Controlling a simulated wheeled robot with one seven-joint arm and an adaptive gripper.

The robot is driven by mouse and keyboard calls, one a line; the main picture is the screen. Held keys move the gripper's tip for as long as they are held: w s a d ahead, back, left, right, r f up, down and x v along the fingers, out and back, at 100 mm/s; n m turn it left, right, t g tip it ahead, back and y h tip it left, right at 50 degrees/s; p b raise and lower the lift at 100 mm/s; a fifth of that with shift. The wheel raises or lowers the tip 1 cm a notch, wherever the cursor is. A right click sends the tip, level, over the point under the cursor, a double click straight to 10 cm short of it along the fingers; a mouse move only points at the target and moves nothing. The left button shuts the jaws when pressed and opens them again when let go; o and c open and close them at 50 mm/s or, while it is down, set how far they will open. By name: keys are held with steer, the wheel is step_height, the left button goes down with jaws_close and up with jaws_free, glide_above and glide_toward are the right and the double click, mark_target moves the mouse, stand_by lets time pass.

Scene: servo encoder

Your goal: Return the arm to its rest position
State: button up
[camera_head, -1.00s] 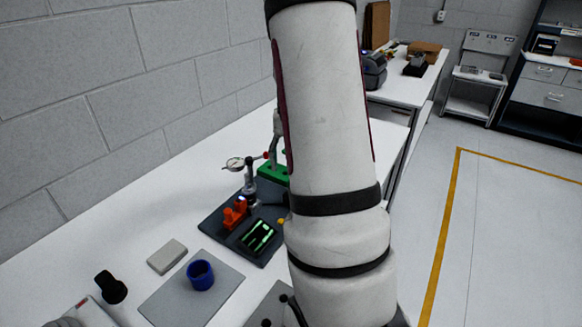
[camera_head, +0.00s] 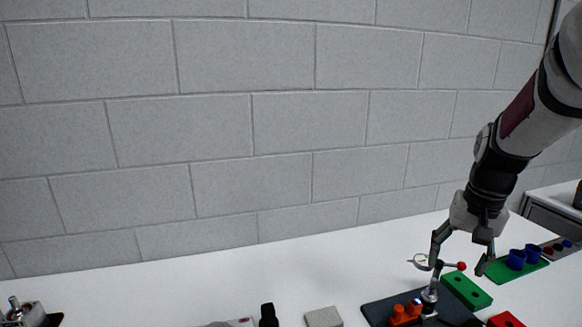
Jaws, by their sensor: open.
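My gripper (camera_head: 462,263) is at the right of the head view, at the end of my arm, which comes in from the upper right. Its two dark fingers point down and stand apart, with nothing seen between them but the fixture behind or below. The fingers appear close to the dial gauge (camera_head: 422,261) and a red-knobbed lever (camera_head: 456,266); whether they touch cannot be told. The gauge stand rises from a dark base plate (camera_head: 377,312) with an orange part (camera_head: 405,313) on it.
A green block (camera_head: 466,291) and a green mat (camera_head: 541,267) with blue cups (camera_head: 518,259) lie right of the fixture. A grey block (camera_head: 323,317), a black knob (camera_head: 268,315) and a metal device (camera_head: 22,313) stand along the front. The grey wall closes off the back; the table's middle is clear.

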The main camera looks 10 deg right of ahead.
steer(key=s+a+r+n+t, duration=0.1)
steer(key=s+a+r+n, duration=0.1)
steer(key=a+r, duration=0.35)
steer(key=s+a+r+n+t, duration=0.1)
steer(key=s+a+r+n, duration=0.1)
steer(key=a, duration=0.6)
steer(key=s+a+r+n+t, duration=0.1)
steer(key=s+a+n, duration=0.3)
steer(key=s+a, duration=0.5)
steer(key=shift+a+t, duration=0.25)
steer(key=shift+t, duration=0.25)
steer(key=shift+r, duration=0.1)
